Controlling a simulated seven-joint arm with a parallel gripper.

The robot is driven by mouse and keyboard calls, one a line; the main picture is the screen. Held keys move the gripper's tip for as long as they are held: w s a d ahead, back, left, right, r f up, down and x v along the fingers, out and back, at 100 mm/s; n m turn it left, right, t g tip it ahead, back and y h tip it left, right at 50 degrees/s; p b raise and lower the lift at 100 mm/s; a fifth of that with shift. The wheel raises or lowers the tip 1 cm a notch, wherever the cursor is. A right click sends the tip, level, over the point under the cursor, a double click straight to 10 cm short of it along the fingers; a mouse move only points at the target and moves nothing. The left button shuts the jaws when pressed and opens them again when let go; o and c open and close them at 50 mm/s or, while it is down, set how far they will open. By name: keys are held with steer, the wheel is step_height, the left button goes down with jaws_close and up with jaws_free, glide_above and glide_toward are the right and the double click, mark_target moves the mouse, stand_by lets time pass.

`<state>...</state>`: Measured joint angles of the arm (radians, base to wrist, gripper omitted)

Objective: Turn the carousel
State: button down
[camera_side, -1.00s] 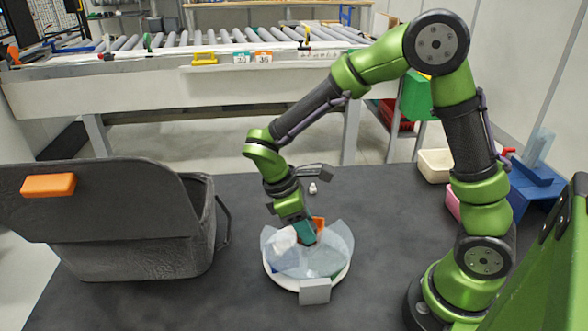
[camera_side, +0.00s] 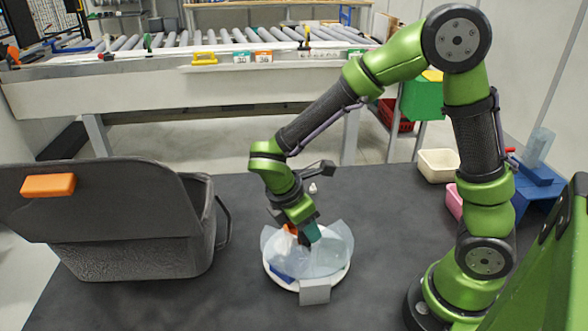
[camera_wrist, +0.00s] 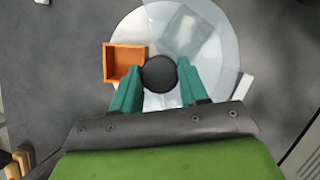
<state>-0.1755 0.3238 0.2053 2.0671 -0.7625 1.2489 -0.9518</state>
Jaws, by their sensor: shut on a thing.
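The carousel (camera_side: 345,277) is a round white tray on the dark table, under a clear cover (camera_side: 328,262). In the wrist view the carousel (camera_wrist: 229,35) has a round black knob (camera_wrist: 160,73) at its middle. My gripper (camera_side: 307,239) points down over the centre, and its teal fingers are closed on both sides of the knob in the wrist view (camera_wrist: 160,82). An orange open box (camera_wrist: 123,62) lies left of the knob; it also shows behind the gripper in the side view (camera_side: 290,229). A blue part (camera_side: 282,272) shows at the front left. The cover blurs the other contents.
A light grey block (camera_side: 315,292) stands at the carousel's front edge. A large dark grey bin (camera_side: 140,245) with an orange handle stands left. A small white object (camera_side: 313,188) lies behind. Cream (camera_side: 437,165) and pink (camera_side: 454,202) bins stand right. Table between bin and carousel is clear.

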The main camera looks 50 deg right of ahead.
steer(key=shift+r+n+t, duration=0.1)
steer(key=shift+n+t, duration=0.5)
steer(key=shift+n, duration=0.9)
steer(key=shift+n+t, duration=0.6)
steer(key=shift+n, duration=0.9)
steer(key=shift+s+n+t+y, duration=0.15)
steer(key=shift+n+t, duration=0.3)
steer(key=shift+n, duration=0.85)
steer(key=shift+s+n+t+y, duration=0.1)
steer(key=shift+n+t+y, duration=0.25)
steer(key=shift+n, duration=0.95)
steer(key=shift+d+n+t+y, duration=0.1)
steer(key=shift+n+t+y, duration=0.25)
steer(key=shift+n, duration=0.95)
steer(key=shift+n+t+y, duration=0.35)
steer(key=shift+n, duration=0.95)
steer(key=shift+s+d+n+t+y, duration=0.15)
steer(key=shift+n+y, duration=0.25)
steer(key=shift+n, duration=0.7)
steer(key=shift+w+a+n+t+y, duration=0.15)
steer(key=shift+n+y, duration=0.25)
steer(key=shift+n, duration=0.7)
steer(key=shift+s+d+n, duration=0.1)
steer(key=shift+n, duration=0.4)
steer(key=c, duration=0.6)
jaws_free()
steer(key=shift+d, duration=0.1)
